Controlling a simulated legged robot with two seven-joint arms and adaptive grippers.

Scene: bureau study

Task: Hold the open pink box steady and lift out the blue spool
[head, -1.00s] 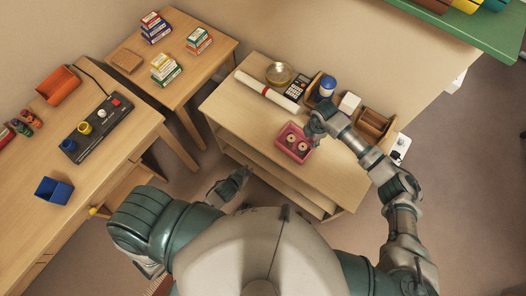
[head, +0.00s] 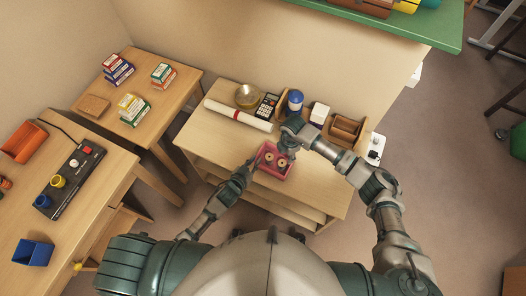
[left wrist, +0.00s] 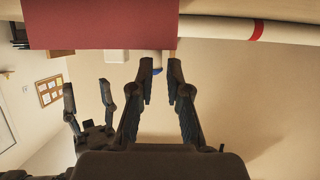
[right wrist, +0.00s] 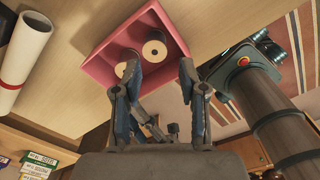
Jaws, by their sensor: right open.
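The open pink box (head: 268,176) stands on the desk near its front edge; the right wrist view shows its inside (right wrist: 105,58). Two spools with pale round ends and dark centres lie in it: one (right wrist: 155,50) is clear, the other (right wrist: 121,69) is partly behind a finger. I cannot tell which is blue. My right gripper (right wrist: 160,72) is open and empty, over the box's right side. My left gripper (head: 250,166) is at the box's left side. In the left wrist view its fingertips (left wrist: 161,65) are apart, close to the pink wall (left wrist: 95,25); contact is unclear.
Behind the box on the desk (head: 205,132) lie a white roll with a red band (head: 238,115), a brass bowl (head: 248,95), a calculator (head: 267,106), a blue-and-white container (head: 294,101) and a wooden holder (head: 345,129). Desk left of the box is bare.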

